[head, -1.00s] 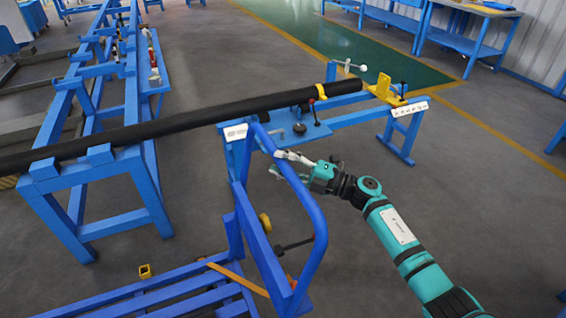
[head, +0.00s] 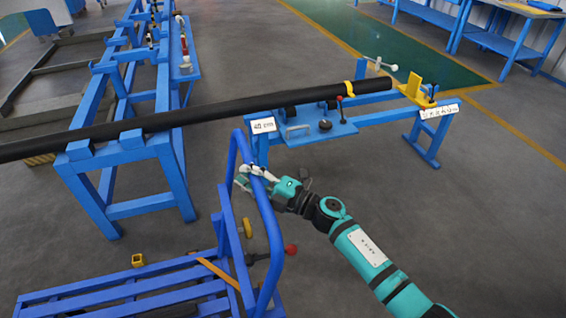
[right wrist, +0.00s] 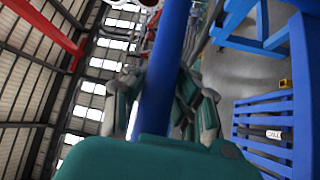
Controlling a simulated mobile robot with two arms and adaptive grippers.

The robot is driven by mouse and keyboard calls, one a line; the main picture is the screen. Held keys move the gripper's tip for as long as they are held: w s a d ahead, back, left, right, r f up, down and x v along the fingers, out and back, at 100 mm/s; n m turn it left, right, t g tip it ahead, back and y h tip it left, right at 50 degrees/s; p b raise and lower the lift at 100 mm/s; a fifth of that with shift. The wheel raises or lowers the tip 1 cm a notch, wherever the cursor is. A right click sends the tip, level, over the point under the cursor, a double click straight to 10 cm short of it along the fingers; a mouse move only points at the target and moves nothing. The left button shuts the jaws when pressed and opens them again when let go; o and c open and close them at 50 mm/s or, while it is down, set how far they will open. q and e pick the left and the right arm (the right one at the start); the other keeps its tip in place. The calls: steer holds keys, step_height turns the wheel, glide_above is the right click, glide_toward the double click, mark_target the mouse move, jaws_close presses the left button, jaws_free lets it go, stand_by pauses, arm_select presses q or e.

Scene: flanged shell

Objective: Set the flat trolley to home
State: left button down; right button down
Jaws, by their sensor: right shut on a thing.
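The flat trolley (head: 130,299) is a blue slatted platform at the bottom left of the head view, with an upright bent-tube handle (head: 272,235) at its right end. An orange strip (head: 218,273) lies over the slats, and a lever with a red knob (head: 290,250) sticks out by the handle. My right gripper (head: 250,176) is shut on the handle near its upper part. In the right wrist view the blue handle tube (right wrist: 168,75) runs between the gripper's fingers (right wrist: 160,105). My left gripper is not in the head view.
A long black pipe (head: 220,107) lies across a blue rack (head: 130,155) and a blue bench with a "40 cm" sign (head: 263,125). A small yellow block (head: 138,260) is beside the trolley. Grey floor (head: 450,230) is clear at right.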

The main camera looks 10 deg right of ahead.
steer(key=s+a, duration=0.3)
steer(key=a, duration=1.2)
steer(key=shift+f, duration=0.35)
steer(key=shift+w+f, duration=0.1)
steer(key=c, duration=1.5)
jaws_free()
steer(key=shift+c, duration=0.2)
steer(key=o, duration=0.5)
steer(key=shift+c, duration=0.2)
steer(key=shift+o, duration=0.2)
steer(key=shift+r, duration=0.25)
steer(key=shift+d, duration=0.1)
steer(key=v, duration=1.2)
